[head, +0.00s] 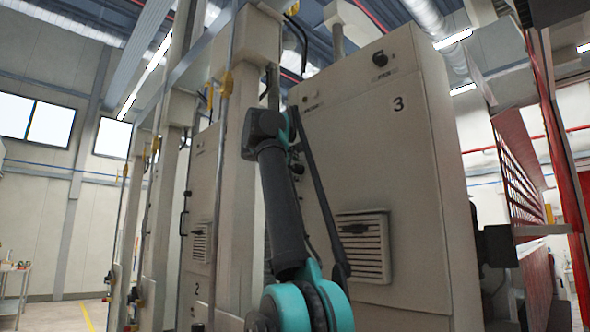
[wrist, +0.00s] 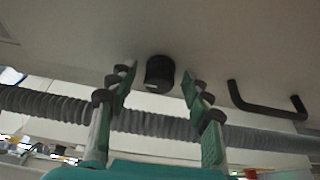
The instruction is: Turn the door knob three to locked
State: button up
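The cabinet marked 3 (head: 385,175) stands in front of me, its door facing me. In the wrist view a short black round knob (wrist: 160,73) sticks out of a pale panel (wrist: 215,40). My gripper (wrist: 159,90) is open, with one finger on each side of the knob and visible gaps between. The fingertips appear near the knob but not closed on it. In the head view my arm covers the left part of the door, and I cannot make out the gripper or this knob clearly there.
A black bar handle (wrist: 268,108) sits right of the knob in the wrist view. A grey corrugated hose (wrist: 50,103) crosses behind the fingers. In the head view, another black knob (head: 380,58) is high on cabinet 3, above a vent (head: 363,245). Cabinet 2 (head: 201,215) stands left.

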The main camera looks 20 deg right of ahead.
jog(key=v, duration=1.2)
dwell(0.5)
jog(key=shift+s, duration=0.2)
